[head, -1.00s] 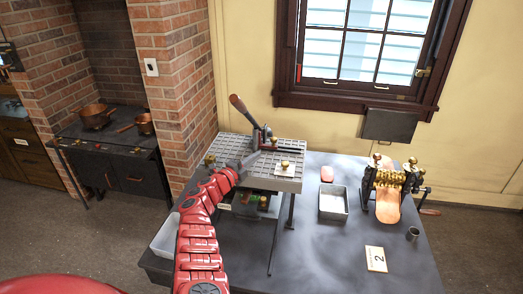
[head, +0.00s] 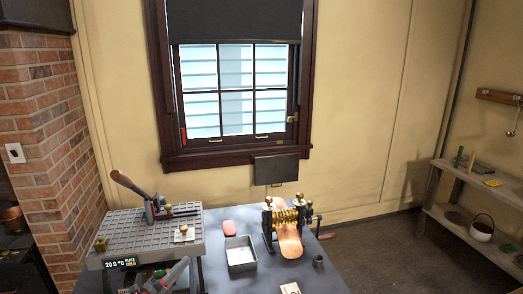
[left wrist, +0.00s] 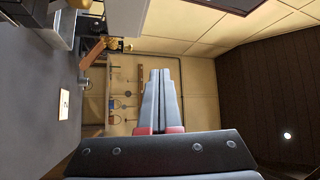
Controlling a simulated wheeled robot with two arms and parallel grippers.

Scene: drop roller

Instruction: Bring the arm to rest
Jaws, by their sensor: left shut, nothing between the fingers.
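My left gripper (head: 178,270) shows at the bottom of the head view, in front of the grey slotted plate unit (head: 143,232) with the wooden-handled lever. Only a small red and grey part of it shows there. In the left wrist view, my left gripper (left wrist: 161,72) has its two grey fingers together, with nothing between them. The fingers stand clear of the things around them. My right gripper is in neither view.
A wooden shelf (head: 462,214) stands at the right; the floor between is clear.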

